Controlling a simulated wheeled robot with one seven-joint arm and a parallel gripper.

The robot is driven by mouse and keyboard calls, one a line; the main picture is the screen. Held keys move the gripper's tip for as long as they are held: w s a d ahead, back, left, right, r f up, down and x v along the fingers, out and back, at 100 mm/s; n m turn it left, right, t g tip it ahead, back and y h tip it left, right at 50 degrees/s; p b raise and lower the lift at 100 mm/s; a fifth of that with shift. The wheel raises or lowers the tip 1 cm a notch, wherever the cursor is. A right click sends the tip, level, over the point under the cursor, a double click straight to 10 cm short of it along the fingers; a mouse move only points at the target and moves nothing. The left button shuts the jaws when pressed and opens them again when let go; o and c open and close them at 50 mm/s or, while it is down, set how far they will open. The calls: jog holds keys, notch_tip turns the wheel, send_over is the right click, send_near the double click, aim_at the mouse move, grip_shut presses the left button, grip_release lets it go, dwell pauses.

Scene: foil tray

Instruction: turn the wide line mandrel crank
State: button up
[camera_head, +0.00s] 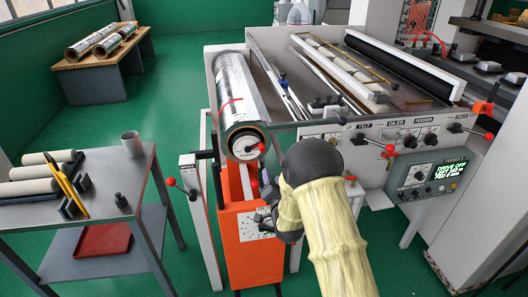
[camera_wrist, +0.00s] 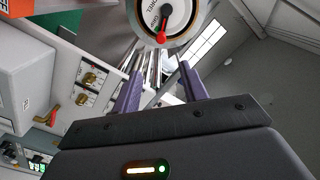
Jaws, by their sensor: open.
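The foil roll (camera_head: 236,88) lies on a mandrel at the machine's left side. In the head view my dark wrist hides most of the gripper, just below and right of the disc.
An orange stand (camera_head: 252,254) is under the roll. Red-knobbed levers flank it, including one at left (camera_head: 171,182). A control panel (camera_head: 430,175) with a lit display is at right. A grey cart (camera_head: 105,198) with rollers stands left. Green floor lies open between cart and machine.

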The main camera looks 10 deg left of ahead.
aim_at(262, 149)
jog(key=shift+w, duration=0.1)
jog(key=p+x, duration=0.3)
jog(key=x, duration=1.4)
jog(key=shift+a+r, duration=0.1)
jog(key=shift+a, duration=0.1)
grip_shut()
dwell(0.5)
